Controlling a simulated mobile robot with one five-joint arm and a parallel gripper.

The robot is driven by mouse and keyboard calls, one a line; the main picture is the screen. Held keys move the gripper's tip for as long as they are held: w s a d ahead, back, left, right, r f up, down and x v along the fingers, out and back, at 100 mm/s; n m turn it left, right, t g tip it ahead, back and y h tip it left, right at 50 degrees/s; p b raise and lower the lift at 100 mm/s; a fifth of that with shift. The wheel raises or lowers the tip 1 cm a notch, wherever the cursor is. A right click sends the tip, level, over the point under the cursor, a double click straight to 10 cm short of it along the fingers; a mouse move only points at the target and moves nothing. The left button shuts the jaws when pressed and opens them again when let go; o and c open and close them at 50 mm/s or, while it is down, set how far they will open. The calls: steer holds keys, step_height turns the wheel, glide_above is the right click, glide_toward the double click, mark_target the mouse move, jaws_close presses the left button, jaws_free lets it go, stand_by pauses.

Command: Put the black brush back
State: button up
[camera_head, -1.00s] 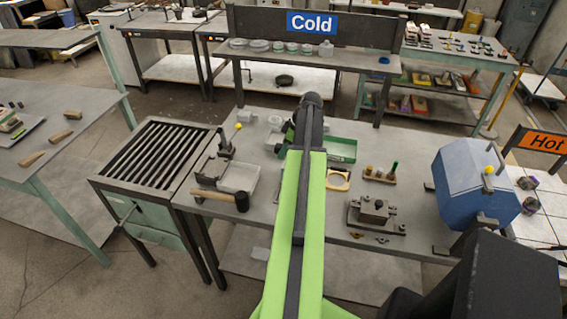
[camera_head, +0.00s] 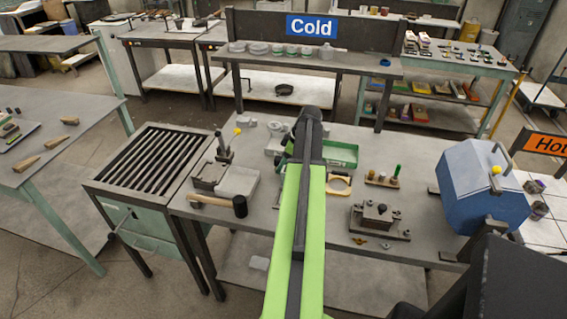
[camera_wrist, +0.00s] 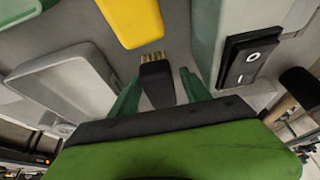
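The black brush (camera_wrist: 157,82), with short tan bristles at its far end, shows in the middle of the wrist view. My gripper (camera_wrist: 160,77) has its two green fingers on either side of it. The left fingertip is close to the brush; a narrow grey gap shows on the right, so the fingers look open around it. I cannot tell whether the brush rests on a surface. In the head view, my arm hides the gripper and the brush. A small rack (camera_head: 382,181) with several upright pieces stands on the workbench (camera_head: 300,225).
The wrist view shows a grey tray (camera_wrist: 68,84), a yellow piece (camera_wrist: 131,20) and a box with a black panel (camera_wrist: 247,59) close around the gripper. On the bench are a mallet (camera_head: 240,206), a green tray (camera_head: 342,157), a clamp fixture (camera_head: 378,220) and a blue drum (camera_head: 480,185).

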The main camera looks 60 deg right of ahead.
steer(key=shift+r+p, duration=0.45)
steer(key=shift+p, duration=0.05)
steer(key=p+v, duration=1)
steer(key=v, duration=0.1)
steer(key=shift+s+r, duration=0.15)
